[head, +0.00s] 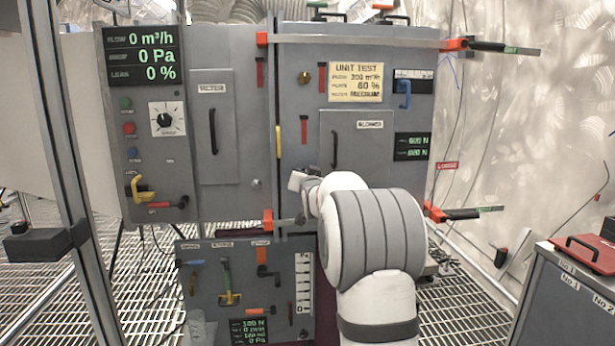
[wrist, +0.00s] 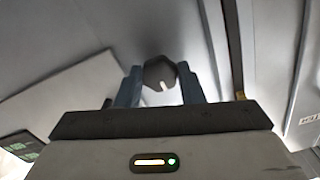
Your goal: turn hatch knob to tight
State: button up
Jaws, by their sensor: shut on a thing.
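In the wrist view a dark faceted knob (wrist: 159,72) with a short pale pointer mark sits between the two blue-grey fingers of my gripper (wrist: 160,84). The fingers are shut on its sides. The pointer slants slightly from vertical in that view. In the head view my white and grey arm reaches up to the lower part of the blower cabinet, and its wrist (head: 305,186) is near the cabinet's lower left. The fingertips and the held knob are hidden there. The blower hatch (head: 357,150) is closed, with a dark vertical handle.
Red-ended clamp bars (head: 360,41) cross the cabinet top; another black handle (head: 462,213) sticks out at lower right. A filter hatch (head: 215,125) and a dial (head: 166,118) are at left. A lower panel (head: 245,285) carries levers. A grey drawer unit (head: 565,300) stands at right.

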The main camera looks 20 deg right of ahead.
jog(key=shift+f, duration=0.15)
jog(key=o, duration=0.7)
jog(key=p+v, duration=0.1)
jog(key=v, duration=0.7)
jog(key=shift+w, duration=0.1)
